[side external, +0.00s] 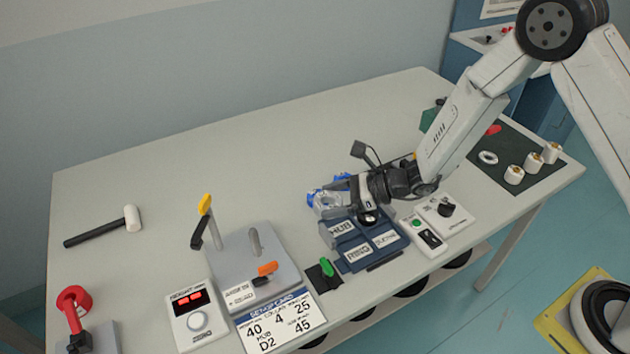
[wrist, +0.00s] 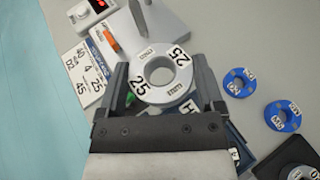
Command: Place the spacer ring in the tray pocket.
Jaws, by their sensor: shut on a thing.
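The spacer ring (wrist: 147,88) is pale grey with "25" labels and a round hole. In the wrist view it sits between the two fingers of my gripper (wrist: 162,80), which is shut on it. In the side view my gripper (side external: 342,194) is just behind the tray, and the ring is hard to make out there. The dark blue tray (side external: 383,258) has labels on it, "HUB" and "RING" among them. The gripper partly covers its back part, and I cannot see the pockets clearly.
Blue labelled rings (wrist: 283,116) lie on the table beside the gripper. Left of the tray are a green-handled piece (side external: 326,267), a grey plate with posts (side external: 285,273) and a setup card (side external: 281,321). A button box (side external: 424,237) stands right of the tray.

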